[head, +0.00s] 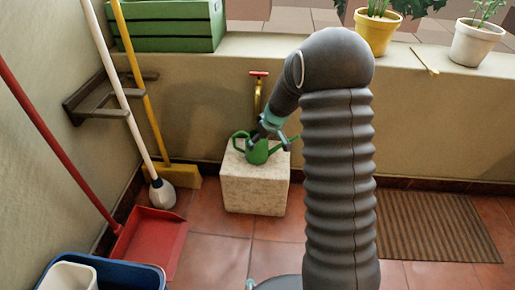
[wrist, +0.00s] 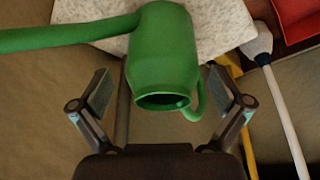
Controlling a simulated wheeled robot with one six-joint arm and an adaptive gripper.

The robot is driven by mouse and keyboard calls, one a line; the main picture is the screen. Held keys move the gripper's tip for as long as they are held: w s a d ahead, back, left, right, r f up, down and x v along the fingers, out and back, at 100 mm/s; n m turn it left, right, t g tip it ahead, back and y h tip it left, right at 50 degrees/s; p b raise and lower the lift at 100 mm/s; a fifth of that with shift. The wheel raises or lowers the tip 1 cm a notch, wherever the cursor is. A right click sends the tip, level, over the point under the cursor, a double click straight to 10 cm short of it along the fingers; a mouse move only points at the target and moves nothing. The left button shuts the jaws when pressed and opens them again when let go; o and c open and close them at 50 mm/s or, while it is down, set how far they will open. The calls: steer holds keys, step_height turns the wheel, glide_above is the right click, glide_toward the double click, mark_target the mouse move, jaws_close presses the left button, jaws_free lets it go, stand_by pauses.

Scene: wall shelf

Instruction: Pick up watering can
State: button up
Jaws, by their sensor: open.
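A green watering can (head: 257,152) stands on a pale stone block (head: 254,190) against the low wall. In the wrist view the can (wrist: 162,62) shows its round open top toward my gripper, with its long spout to the left and its handle at the lower right. My gripper (head: 270,133) is at the can in the head view, partly hiding it. In the wrist view my gripper (wrist: 160,103) is open, one finger on either side of the can's top, with visible gaps on both sides. The fingers do not touch the can there.
A tap (head: 258,90) is on the wall behind the block. A white-handled brush (head: 162,192), a yellow broom (head: 180,175), a red dustpan (head: 155,235) and a blue bucket (head: 140,275) stand at the left. A doormat (head: 435,225) lies right. Pots (head: 376,32) line the ledge.

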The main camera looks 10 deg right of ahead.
steer(key=shift+w+a+x, duration=0.1)
steer(key=shift+a+x, duration=0.05)
steer(key=shift+x, duration=1.15)
steer(key=shift+w+a+x, duration=0.1)
steer(key=shift+x, duration=1.2)
steer(key=shift+r, duration=0.15)
steer(key=c, duration=1.5)
steer(key=shift+r, duration=0.1)
